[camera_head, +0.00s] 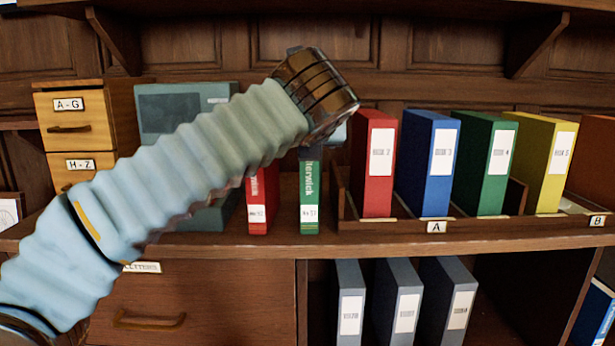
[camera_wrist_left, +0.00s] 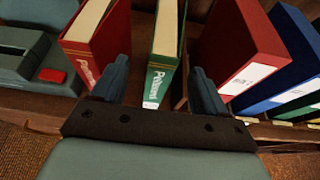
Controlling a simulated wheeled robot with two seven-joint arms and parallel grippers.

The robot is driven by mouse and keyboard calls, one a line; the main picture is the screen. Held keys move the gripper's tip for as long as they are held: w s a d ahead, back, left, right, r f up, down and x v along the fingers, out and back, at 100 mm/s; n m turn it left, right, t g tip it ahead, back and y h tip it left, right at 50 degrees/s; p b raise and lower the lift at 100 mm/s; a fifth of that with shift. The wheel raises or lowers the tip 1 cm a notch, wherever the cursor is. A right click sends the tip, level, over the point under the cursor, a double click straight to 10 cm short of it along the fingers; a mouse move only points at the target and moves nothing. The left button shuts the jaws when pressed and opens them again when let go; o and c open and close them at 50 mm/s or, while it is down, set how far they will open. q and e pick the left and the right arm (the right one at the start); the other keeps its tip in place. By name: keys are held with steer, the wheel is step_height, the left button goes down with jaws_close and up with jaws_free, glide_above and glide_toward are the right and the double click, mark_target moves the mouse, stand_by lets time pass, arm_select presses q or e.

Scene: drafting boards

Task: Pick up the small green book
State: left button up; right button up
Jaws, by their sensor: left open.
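The small green book (camera_head: 310,192) stands upright on the shelf, spine toward me, with its upper part hidden behind my left arm in the head view. In the left wrist view the green book (camera_wrist_left: 162,68) shows its pale page edges and green spine. My left gripper (camera_wrist_left: 161,80) is open, with one finger on each side of the book in that view. Gaps show between the fingers and the book, and I cannot tell how deep the fingers reach. My right gripper is in neither view.
A small red book (camera_head: 258,203) stands left of the green one. A rack (camera_head: 385,226) with red (camera_head: 374,165), blue (camera_head: 427,165), green and yellow binders stands close on the right. A teal machine (camera_head: 210,215) and wooden drawers (camera_head: 70,120) are at left.

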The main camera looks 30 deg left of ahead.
mark_target(308, 174)
arm_select(q)
steer(key=x, duration=0.6)
steer(key=shift+w+d+f, duration=0.15)
steer(key=shift+w+f, duration=0.05)
steer(key=shift+w, duration=0.1)
jaws_close()
steer(key=shift+r, duration=0.1)
